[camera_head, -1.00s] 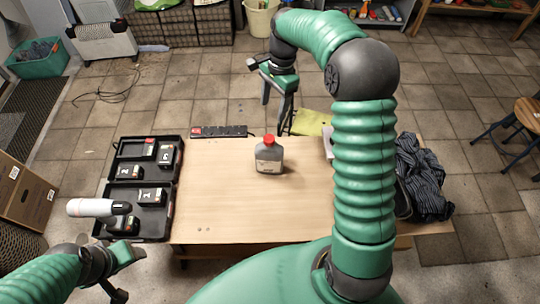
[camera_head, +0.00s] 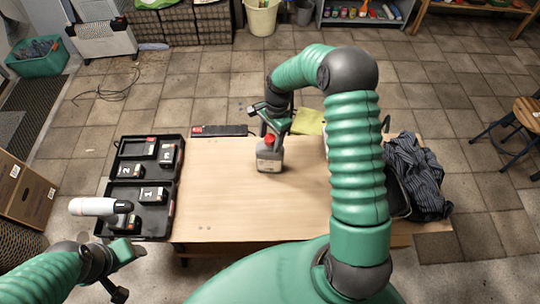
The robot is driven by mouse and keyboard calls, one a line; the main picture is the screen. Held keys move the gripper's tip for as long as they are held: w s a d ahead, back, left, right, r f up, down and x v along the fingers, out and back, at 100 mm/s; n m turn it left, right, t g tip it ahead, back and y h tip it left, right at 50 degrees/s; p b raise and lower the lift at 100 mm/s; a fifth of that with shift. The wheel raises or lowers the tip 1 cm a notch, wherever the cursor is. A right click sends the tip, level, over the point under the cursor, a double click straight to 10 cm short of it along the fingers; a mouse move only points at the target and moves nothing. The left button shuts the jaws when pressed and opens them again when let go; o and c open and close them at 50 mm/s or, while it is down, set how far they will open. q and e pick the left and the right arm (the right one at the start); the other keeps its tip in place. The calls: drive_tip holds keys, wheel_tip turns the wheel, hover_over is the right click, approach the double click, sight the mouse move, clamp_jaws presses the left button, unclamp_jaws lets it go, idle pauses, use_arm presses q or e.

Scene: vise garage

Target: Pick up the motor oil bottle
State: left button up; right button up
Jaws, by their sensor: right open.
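The motor oil bottle (camera_head: 269,158) is grey with a red cap and a pale label. It stands upright on the wooden table (camera_head: 230,205), near its far edge. My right gripper (camera_head: 271,130) is open and sits right at the bottle's top, partly covering the red cap. Whether the fingers are around the cap or just behind it, I cannot tell. My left gripper (camera_head: 118,272) is low at the left, off the table's near corner and far from the bottle; its jaw opening is not clear.
An open black case (camera_head: 122,225) with numbered batteries and a white and black power tool (camera_head: 95,207) lie at the table's left. A power strip (camera_head: 222,130) lies behind. A striped cloth (camera_head: 415,175) is at the right. The table's middle is clear.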

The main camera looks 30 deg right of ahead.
drive_tip(key=shift+s+a+r, duration=0.1)
clamp_jaws()
drive_tip(key=shift+s, duration=0.1)
idle(1.1)
